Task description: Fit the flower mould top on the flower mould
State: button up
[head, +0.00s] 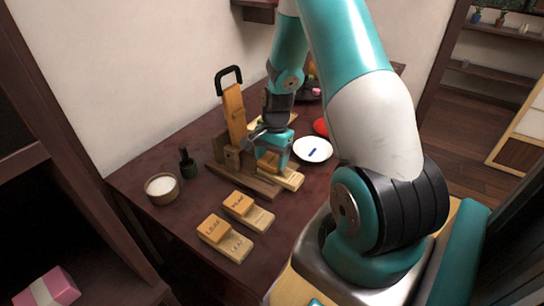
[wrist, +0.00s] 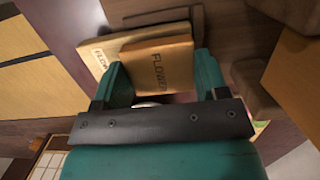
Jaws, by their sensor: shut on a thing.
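The flower mould top is an orange-brown wooden block marked FLOWER (wrist: 158,65), held between the fingers of my gripper (wrist: 163,78) in the wrist view. The pale flower mould (wrist: 103,55) shows beneath and beside it, with its labelled end exposed to the left. In the head view my gripper (head: 271,157) is low over the table, with the top (head: 267,162) partly hidden by it. The pale mould (head: 291,181) sticks out in front. The top overlaps the mould and looks roughly parallel to it. I cannot tell whether they touch or are fully seated.
A wooden press (head: 234,117) with a black handle stands just left of my gripper. A plum mould (head: 257,218) and leaf mould (head: 236,246) lie in front. A white plate (head: 314,150), red dish (head: 320,127), bottle (head: 187,163) and white-filled bowl (head: 161,187) are nearby.

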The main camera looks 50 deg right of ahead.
jog(key=shift+f, duration=0.35)
jog(key=o, duration=1)
notch_tip(320, 180, up, 17)
jog(key=d, duration=0.2)
jog(key=shift+w+d+r, duration=0.15)
jog(key=shift+w+d, duration=0.05)
jog(key=shift+d, duration=0.1)
jog(key=shift+p, duration=0.3)
